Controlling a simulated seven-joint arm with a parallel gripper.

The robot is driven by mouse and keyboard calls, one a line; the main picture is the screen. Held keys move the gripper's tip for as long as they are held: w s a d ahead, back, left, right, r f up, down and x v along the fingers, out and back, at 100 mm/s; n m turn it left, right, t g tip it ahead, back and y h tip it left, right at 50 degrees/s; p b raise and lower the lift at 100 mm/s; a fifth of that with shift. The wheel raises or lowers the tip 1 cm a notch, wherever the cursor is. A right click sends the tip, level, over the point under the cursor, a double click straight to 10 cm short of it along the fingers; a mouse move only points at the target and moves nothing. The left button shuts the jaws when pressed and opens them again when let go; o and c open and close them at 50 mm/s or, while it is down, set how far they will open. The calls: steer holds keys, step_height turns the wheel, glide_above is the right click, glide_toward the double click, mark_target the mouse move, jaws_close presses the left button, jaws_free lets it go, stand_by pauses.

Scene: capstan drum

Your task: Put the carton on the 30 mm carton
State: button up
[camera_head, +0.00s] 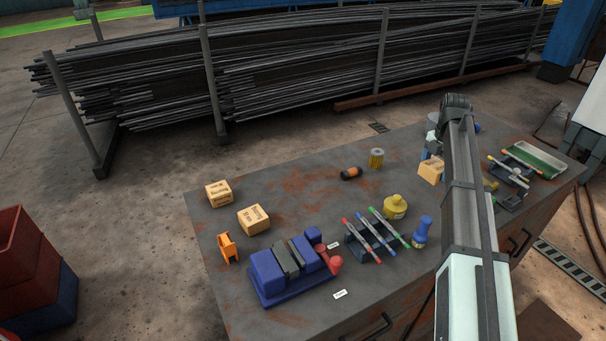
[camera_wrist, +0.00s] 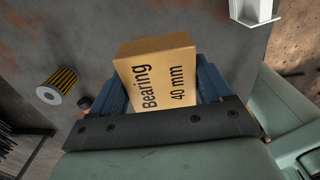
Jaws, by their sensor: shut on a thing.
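A tan carton (camera_wrist: 155,80) marked "Bearing 40 mm" is between the blue fingers of my gripper (camera_wrist: 163,88) in the wrist view. My gripper (camera_head: 431,158) is shut on it; the carton (camera_head: 430,172) also shows left of my arm in the head view. I cannot tell how far it is above the table. Two more tan cartons stand apart at the table's left end. The nearer carton (camera_head: 253,219) has a small label that seems to read 30 mm, and its top is bare. The farther carton (camera_head: 218,194) has a label too small to read.
An orange bracket (camera_head: 227,248) and a blue vice (camera_head: 290,269) stand near the left cartons. A pen rack (camera_head: 376,238), yellow pot (camera_head: 395,207), blue bottle (camera_head: 422,231), striped cylinder (camera_head: 377,158) and dark-orange cylinder (camera_head: 351,173) occupy the middle. A green tray (camera_head: 535,160) is at right.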

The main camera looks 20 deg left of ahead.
steer(key=s+a+n, duration=0.2)
steer(key=a, duration=1.4)
step_height(320, 180, up, 4)
steer(key=n, duration=0.7)
glide_above(218, 188)
steer(key=shift+s+d+f, duration=0.1)
steer(key=shift+f, duration=4.55)
steer(key=shift+f, duration=0.1)
steer(key=o, duration=1.1)
